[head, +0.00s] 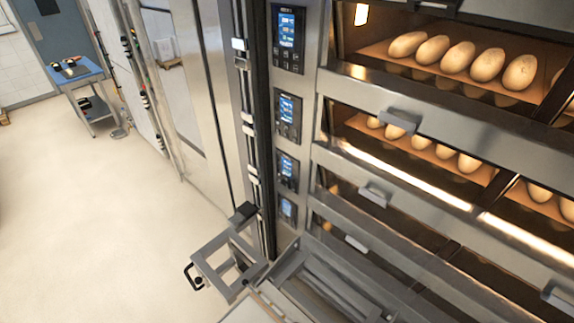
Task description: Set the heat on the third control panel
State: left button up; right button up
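Several control panels with lit blue screens stand in a column on the steel front left of the oven doors. The top panel (288,38) is the largest in view. The second panel (288,117) is below it, then the third from the top (287,171), then the lowest panel (287,210). The third panel has a small blue screen with dark controls under it; its settings are too small to read. Neither of my grippers shows in the head view, and nothing visible touches the panels.
Oven decks with loaves (458,56) and door handles (398,122) fill the right. A dark vertical rail (259,130) runs left of the panels. A metal frame (222,262) with a black handle stands below. A blue-topped cart (78,73) is far left; the floor (90,200) there is clear.

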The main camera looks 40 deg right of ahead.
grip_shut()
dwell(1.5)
